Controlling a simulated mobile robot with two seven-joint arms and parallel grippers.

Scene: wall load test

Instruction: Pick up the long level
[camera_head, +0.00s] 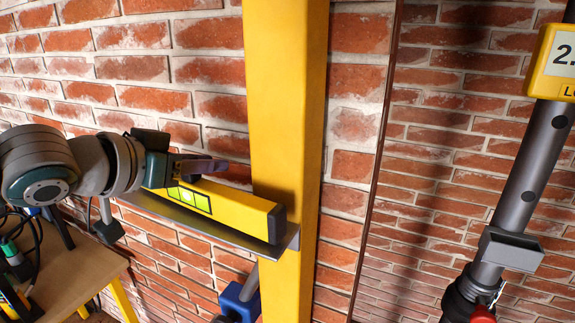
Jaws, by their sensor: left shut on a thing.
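The long level (238,207) is a yellow bar with a black end cap and a green vial window. It lies along a thin grey ledge (205,231) in front of the yellow post. I cannot tell whether it rests on the ledge or is slightly above it. My left gripper (190,172) comes in from the left and is shut on the level near the vial window. Its fingers cover part of the level's top, and the level's left end is hidden behind the gripper and arm. My right gripper is not in view.
A yellow upright post (285,90) stands against the brick wall. A grey pole (530,165) with a yellow display box (556,62) stands at the right. A wooden table (75,275) with tools is at lower left. A blue clamp-like part (236,300) sits below the ledge.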

